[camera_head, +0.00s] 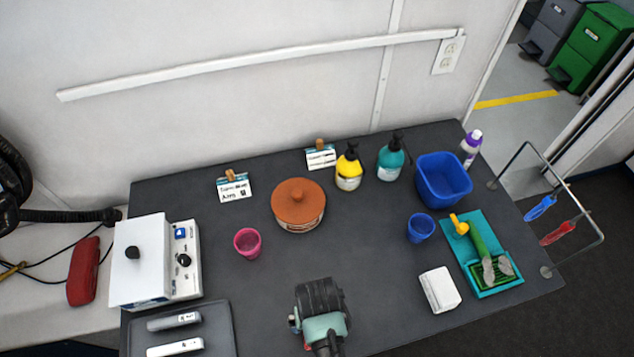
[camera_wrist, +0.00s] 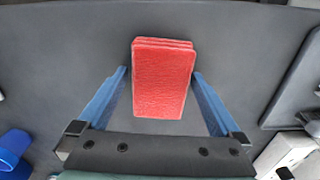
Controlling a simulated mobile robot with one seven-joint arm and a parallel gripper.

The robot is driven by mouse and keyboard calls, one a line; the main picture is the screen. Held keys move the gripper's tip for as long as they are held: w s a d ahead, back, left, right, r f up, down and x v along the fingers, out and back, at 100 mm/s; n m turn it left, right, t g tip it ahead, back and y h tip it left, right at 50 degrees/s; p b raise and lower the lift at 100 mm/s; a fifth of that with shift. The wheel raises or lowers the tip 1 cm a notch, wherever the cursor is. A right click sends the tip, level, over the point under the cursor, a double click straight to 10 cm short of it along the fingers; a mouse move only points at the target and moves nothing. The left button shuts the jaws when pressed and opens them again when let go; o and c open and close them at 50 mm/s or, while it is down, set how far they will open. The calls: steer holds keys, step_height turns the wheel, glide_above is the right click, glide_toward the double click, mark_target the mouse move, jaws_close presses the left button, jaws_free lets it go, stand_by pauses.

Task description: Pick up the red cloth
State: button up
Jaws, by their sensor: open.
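The red cloth (camera_wrist: 162,82) shows in the wrist view as a folded, layered rectangular stack lying on the dark table. My gripper (camera_wrist: 160,74) is open, with its two blue fingers on either side of the near part of the cloth. A small gap shows between each finger and the cloth's sides; I cannot tell the height above it. In the head view my gripper (camera_head: 320,298) is over the front middle of the table, and the cloth is not visible there, apparently hidden by it.
The table (camera_head: 375,245) holds a brown lidded pot (camera_head: 298,208), a pink cup (camera_head: 247,243), a blue cup (camera_head: 420,228), a white block (camera_head: 439,289), a teal tray (camera_head: 457,250) and a grey tray (camera_head: 217,322). Bottles and a blue bin (camera_head: 443,182) stand behind.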

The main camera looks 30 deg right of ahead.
steer(key=c, duration=1.1)
steer(key=shift+r, duration=0.1)
step_height(320, 180, up, 10)
steer(key=shift+f, duration=0.1)
